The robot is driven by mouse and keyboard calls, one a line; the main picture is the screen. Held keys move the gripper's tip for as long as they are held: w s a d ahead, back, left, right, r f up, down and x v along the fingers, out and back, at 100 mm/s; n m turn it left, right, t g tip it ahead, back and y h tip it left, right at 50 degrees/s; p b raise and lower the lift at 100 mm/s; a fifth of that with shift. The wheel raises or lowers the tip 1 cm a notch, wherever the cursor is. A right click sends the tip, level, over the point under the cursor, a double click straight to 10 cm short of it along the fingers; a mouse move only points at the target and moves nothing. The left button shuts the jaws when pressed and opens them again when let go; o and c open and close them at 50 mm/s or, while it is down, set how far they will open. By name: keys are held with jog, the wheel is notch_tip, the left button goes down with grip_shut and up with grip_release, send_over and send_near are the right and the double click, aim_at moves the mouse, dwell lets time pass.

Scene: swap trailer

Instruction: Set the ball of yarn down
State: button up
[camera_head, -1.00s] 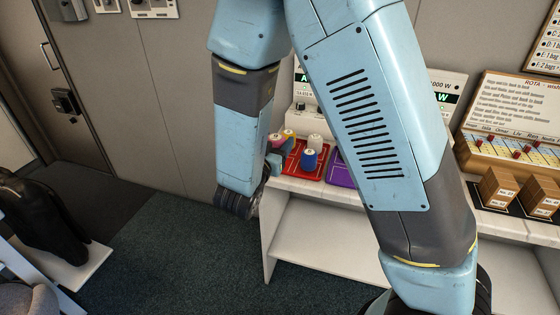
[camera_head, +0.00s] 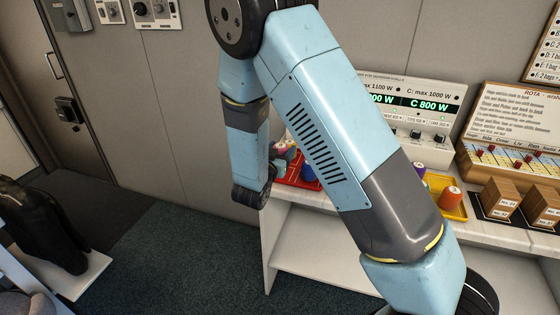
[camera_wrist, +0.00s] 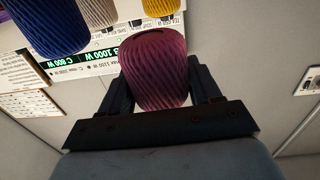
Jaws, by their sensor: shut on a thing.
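My gripper (camera_wrist: 160,72) is shut on a maroon ball of yarn (camera_wrist: 155,75), with one dark finger on each side of it in the wrist view. In the head view my gripper is hidden or not clear behind my arm. A red tray (camera_head: 297,183) with spools of yarn stands on the counter there, partly covered by my arm. A blue yarn (camera_wrist: 45,25), a white yarn (camera_wrist: 96,12) and a yellow yarn (camera_wrist: 164,7) show at the top of the wrist view, apart from the held one. Whether the held yarn touches anything cannot be told.
A yellow tray (camera_head: 460,212) with an orange yarn (camera_head: 450,198) stands farther right on the counter (camera_head: 500,238). A display panel (camera_head: 440,105) and a rota board (camera_head: 513,130) stand behind.

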aim_at(281, 153)
jog(key=shift+w+d+f, duration=0.1)
jog(key=shift+w+f, duration=0.95)
jog(key=shift+f, duration=0.2)
jog(key=shift+w+f, duration=0.2)
jog(key=shift+f, duration=1.3)
jog(key=shift+f, duration=0.15)
jog(key=o, duration=1)
jog(key=shift+o, duration=0.2)
jog(key=shift+s, duration=0.1)
jog(key=v, duration=1.3)
jog(key=shift+s+a, duration=0.15)
jog(key=shift+a, duration=0.35)
